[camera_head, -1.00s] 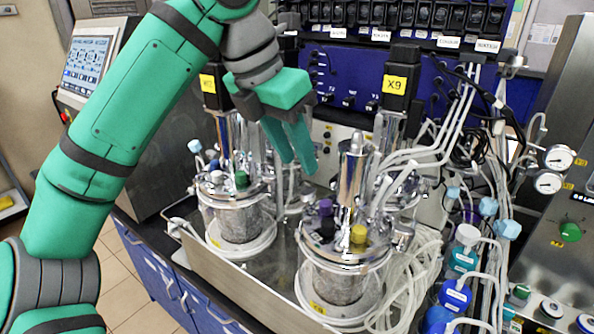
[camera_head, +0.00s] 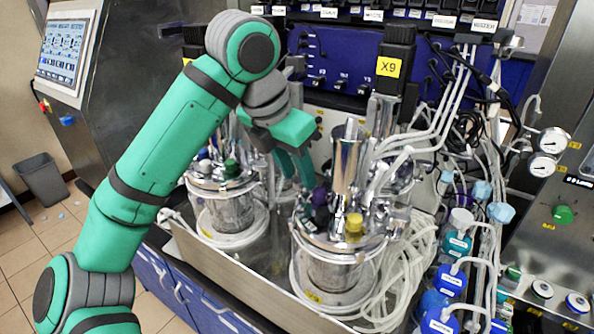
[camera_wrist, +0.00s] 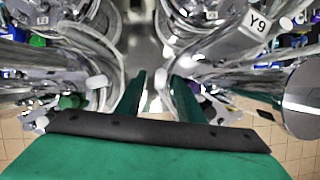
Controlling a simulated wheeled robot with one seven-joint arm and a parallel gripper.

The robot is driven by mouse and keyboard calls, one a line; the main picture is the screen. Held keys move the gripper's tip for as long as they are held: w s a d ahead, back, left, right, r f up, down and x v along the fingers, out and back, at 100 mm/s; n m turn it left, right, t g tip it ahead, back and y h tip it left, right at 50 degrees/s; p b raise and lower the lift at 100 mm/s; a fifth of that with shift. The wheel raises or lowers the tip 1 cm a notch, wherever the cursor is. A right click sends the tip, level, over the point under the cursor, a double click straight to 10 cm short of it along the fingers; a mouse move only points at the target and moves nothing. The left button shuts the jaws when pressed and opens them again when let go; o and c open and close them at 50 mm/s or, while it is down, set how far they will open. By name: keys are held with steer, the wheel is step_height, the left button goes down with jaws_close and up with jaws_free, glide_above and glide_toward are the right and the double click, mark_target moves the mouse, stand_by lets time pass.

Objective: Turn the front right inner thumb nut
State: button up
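Two steel-and-glass bioreactor vessels stand side by side in a metal tray (camera_head: 215,262). The left vessel (camera_head: 232,212) has a green cap. The right vessel (camera_head: 338,270) has purple and yellow caps on its lid. My gripper (camera_head: 300,178) points down between the two vessels, beside the right vessel's lid; its fingertips are partly hidden there. In the wrist view my gripper (camera_wrist: 160,95) shows two green fingers apart with nothing clear between them. A small pale knob (camera_wrist: 176,82) shows by the right finger; I cannot tell whether it is the thumb nut.
Upright steel cylinders and a black motor block labelled X9 (camera_head: 394,68) rise close to my gripper. Loose clear tubing (camera_head: 400,270) crowds the right vessel. Blue-capped bottles (camera_head: 450,280) and a gauge panel (camera_head: 555,140) stand at the right.

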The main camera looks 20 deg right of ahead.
steer(key=shift+f, duration=0.1)
steer(key=shift+c, duration=0.3)
steer(key=shift+d, duration=0.1)
jaws_close()
